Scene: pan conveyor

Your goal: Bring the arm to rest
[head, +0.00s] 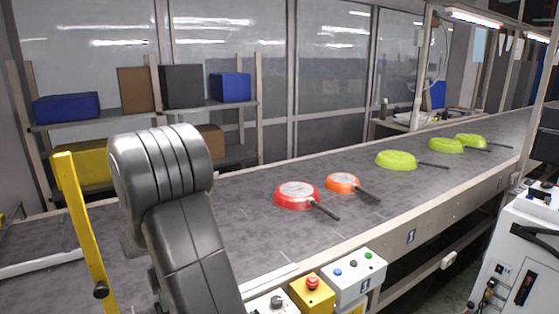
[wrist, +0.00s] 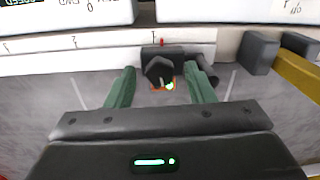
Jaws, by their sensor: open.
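My grey arm (head: 185,220) stands in the left foreground of the head view, bent at a rounded joint above the conveyor's near edge. My gripper is out of sight in the head view. In the wrist view my gripper (wrist: 161,82) shows two dark green fingers spread apart. Between them a black knob-like part (wrist: 158,70) and a small orange patch are visible. I cannot tell whether the fingers touch anything; no object is clearly held.
On the grey conveyor (head: 240,225) lie a red pan (head: 297,194), an orange pan (head: 342,182) and several green pans (head: 397,160). A yellow post (head: 82,230) stands left of my arm. A control box (head: 353,277) and red button (head: 312,283) sit in front.

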